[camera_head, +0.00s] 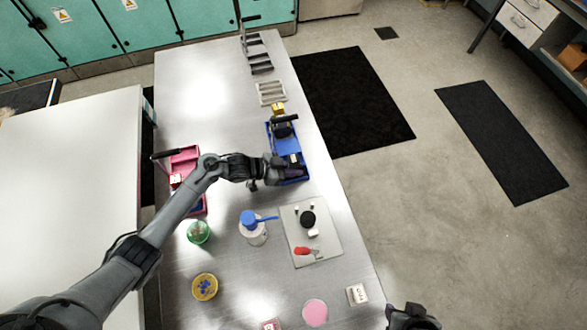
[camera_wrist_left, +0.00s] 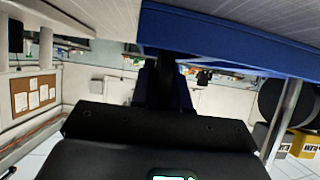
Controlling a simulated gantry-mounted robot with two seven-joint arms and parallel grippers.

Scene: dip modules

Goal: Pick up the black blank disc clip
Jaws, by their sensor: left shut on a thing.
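My left gripper (camera_head: 284,172) is at the near end of a blue tray (camera_head: 302,177) on the steel table. In the left wrist view my left gripper (camera_wrist_left: 164,85) is shut on a narrow dark piece between its fingers, close to the blue tray's edge (camera_wrist_left: 220,38). The fingers and the tray hide most of this piece, so I cannot tell for sure that it is the black blank disc clip. A black part (camera_head: 284,119) stands on the far end of the blue tray. My right gripper (camera_head: 412,318) shows only in part at the bottom edge; its fingers are unclear.
A pink tray (camera_head: 185,160) lies left, under my left arm. A grey board (camera_head: 328,244) with a black round piece (camera_head: 308,219) lies nearer. A blue-topped bottle (camera_head: 253,229), green jar (camera_head: 199,233) and yellow dish (camera_head: 204,287) stand nearby. Racks (camera_head: 270,92) stand beyond.

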